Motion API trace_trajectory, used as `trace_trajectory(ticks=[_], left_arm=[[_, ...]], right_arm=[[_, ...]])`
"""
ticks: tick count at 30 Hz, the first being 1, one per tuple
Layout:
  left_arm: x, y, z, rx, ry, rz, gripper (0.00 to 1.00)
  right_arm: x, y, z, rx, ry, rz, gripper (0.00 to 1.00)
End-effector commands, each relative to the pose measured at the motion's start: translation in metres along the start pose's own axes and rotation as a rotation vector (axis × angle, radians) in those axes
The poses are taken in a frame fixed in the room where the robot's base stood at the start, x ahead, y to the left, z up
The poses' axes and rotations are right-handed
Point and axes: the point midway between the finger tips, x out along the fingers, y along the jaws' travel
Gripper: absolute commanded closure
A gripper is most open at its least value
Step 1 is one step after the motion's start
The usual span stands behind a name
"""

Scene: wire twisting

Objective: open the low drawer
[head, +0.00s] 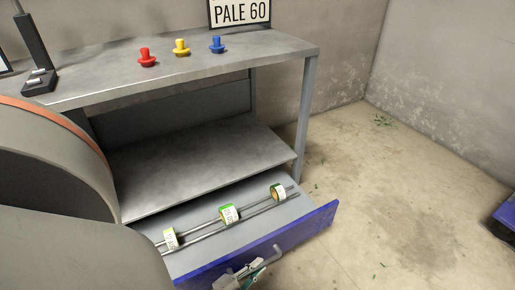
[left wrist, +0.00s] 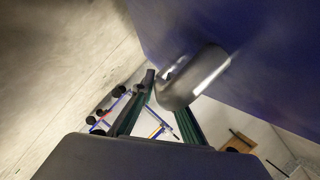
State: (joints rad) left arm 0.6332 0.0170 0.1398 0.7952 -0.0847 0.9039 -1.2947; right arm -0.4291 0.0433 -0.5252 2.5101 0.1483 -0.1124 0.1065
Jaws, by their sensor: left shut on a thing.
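The low drawer (head: 300,222) is pulled out from under the grey workbench, with its blue front toward the bottom of the head view. Inside it, rods carry three labelled rolls (head: 229,214). The drawer's grey handle (head: 262,258) is on the blue front. My left gripper (head: 246,277) is shut on the handle, at the bottom edge of the head view. In the left wrist view the rounded handle (left wrist: 197,78) lies by my left gripper's green-edged fingers (left wrist: 165,105), with the blue drawer front (left wrist: 250,60) behind. My right gripper is not in view.
The workbench top (head: 110,75) holds a red button (head: 147,58), a yellow button (head: 181,48), a blue button (head: 217,45) and a black stand (head: 38,70). A grey shelf (head: 200,160) is above the drawer. The floor to the right (head: 390,190) is mostly clear. A blue object (head: 506,213) is at the right edge.

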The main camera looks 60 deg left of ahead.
Motion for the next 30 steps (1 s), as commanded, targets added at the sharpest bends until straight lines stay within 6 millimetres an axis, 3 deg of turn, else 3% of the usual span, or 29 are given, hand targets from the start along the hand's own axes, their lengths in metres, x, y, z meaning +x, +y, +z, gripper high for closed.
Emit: trace_trajectory(ticks=[18, 19, 21, 30], left_arm=[[-0.0005, 0.0014, -0.0002, 0.001, 0.0, 0.003, 1.0], [-0.0005, 0.0014, -0.0002, 0.001, 0.0, 0.003, 0.81], [-0.0004, 0.0012, -0.0001, 0.0, 0.0, 0.003, 0.7], [-0.0004, 0.0002, 0.0002, 0.0, 0.0, 0.001, 0.7]], right_arm=[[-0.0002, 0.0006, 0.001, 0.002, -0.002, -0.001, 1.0], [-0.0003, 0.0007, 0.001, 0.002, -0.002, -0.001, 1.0], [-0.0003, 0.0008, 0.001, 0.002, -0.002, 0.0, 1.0], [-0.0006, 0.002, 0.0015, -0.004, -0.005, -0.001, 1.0]])
